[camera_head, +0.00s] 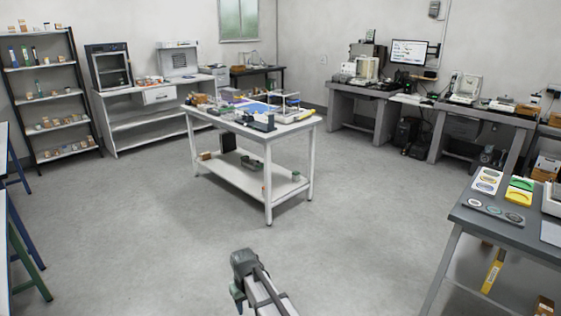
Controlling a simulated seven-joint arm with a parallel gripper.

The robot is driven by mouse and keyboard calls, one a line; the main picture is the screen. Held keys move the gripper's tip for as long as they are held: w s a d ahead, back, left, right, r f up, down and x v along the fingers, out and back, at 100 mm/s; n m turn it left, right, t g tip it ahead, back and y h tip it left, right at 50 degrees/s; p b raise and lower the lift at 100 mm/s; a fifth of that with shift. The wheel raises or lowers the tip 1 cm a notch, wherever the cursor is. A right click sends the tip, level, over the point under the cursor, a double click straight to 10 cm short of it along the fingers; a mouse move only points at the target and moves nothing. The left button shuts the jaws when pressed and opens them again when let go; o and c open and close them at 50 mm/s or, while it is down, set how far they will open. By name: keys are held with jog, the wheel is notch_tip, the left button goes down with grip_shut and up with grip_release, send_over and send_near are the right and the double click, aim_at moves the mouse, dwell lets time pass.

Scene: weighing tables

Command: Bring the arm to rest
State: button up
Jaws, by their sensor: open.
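Part of my own arm (262,284) rises into the bottom middle of the head view, over bare grey floor. It is a pale link with a dark grey strip, a dark grey joint at its upper end and a greenish part hanging at the left. I can make out no fingertips, so my gripper is not seen. The visible part of the arm looks apart from all the furniture, and no held object shows.
A white two-level table (233,180) with crowded equipment stands ahead. A grey bench (500,226) with trays is at the right. Shelves (55,98) stand at the back left, blue-legged tables (15,237) at the left edge. The floor (150,250) between is clear.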

jog(key=s+d+f+m, duration=0.2)
jog(key=s+d, duration=0.1)
jog(key=d, duration=0.7)
jog(key=s+d+f+m, duration=0.2)
jog(key=s+d, duration=0.2)
jog(key=d, duration=0.5)
jog(key=s+d+f+m, duration=0.2)
jog(key=s+d, duration=0.1)
jog(key=d, duration=0.7)
jog(key=s+f+g, duration=0.3)
jog(key=s+f, duration=0.7)
jog(key=s, duration=0.4)
jog(key=s+f+g, duration=0.3)
jog(key=s+f, duration=0.7)
jog(key=s, duration=0.5)
jog(key=shift+s+a+f+g, duration=0.15)
jog(key=shift+a+f+g, duration=0.05)
jog(key=shift+a+g, duration=0.2)
